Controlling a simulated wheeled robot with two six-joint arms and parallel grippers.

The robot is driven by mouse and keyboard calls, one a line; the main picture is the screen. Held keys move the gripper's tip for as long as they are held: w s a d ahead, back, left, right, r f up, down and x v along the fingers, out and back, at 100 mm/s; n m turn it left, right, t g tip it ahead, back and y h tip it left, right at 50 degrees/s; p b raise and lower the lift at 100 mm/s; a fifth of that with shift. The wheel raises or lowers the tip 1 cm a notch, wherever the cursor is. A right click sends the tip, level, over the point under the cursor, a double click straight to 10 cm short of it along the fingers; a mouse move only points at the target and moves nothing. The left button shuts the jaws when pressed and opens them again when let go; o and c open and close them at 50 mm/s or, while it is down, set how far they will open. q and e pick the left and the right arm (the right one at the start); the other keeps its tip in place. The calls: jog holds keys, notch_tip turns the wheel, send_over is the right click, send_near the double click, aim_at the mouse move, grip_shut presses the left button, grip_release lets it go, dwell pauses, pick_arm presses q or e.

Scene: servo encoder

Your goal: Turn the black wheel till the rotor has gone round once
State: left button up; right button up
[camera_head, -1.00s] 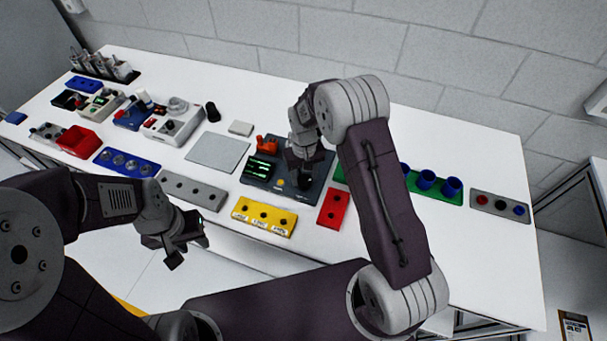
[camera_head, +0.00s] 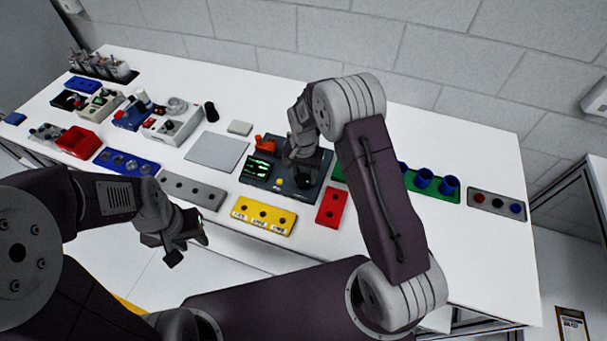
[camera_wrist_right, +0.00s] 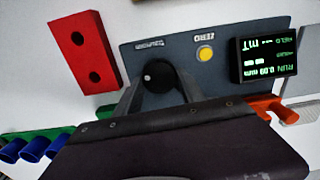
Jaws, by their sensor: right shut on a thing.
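The black wheel (camera_wrist_right: 158,75) is a round knob with a small pale mark on the dark grey panel of a device (camera_head: 258,183); the panel also shows in the right wrist view (camera_wrist_right: 215,77). My right gripper (camera_wrist_right: 158,84) is shut on the wheel, one finger on each side. In the head view, my right gripper (camera_head: 303,168) is over the right part of the device, and the wheel (camera_head: 305,183) is partly hidden. I cannot make out the rotor for certain; the gripper and wrist cover part of the device. My left gripper (camera_head: 187,243) is empty, with its fingers apart, off the table's front edge.
The device has a lit green display (camera_wrist_right: 267,58), a yellow button (camera_wrist_right: 205,54) and an orange-red part (camera_head: 265,144). A red block (camera_head: 332,207), a yellow block (camera_head: 264,215) and a green rack with blue cups (camera_head: 437,185) surround it. A grey plate (camera_head: 216,152) lies to its left.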

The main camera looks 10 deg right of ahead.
aim_at(303, 179)
jog(key=shift+s+f, duration=0.15)
jog(key=shift+s, duration=0.1)
jog(key=o, duration=1.4)
jog(key=shift+c, duration=0.2)
jog(key=shift+a, duration=0.1)
jog(key=shift+w+r, duration=0.15)
jog(key=shift+r, duration=0.05)
notch_tip(303, 179, up, 9)
jog(key=shift+b, duration=0.3)
jog(key=shift+f, duration=0.1)
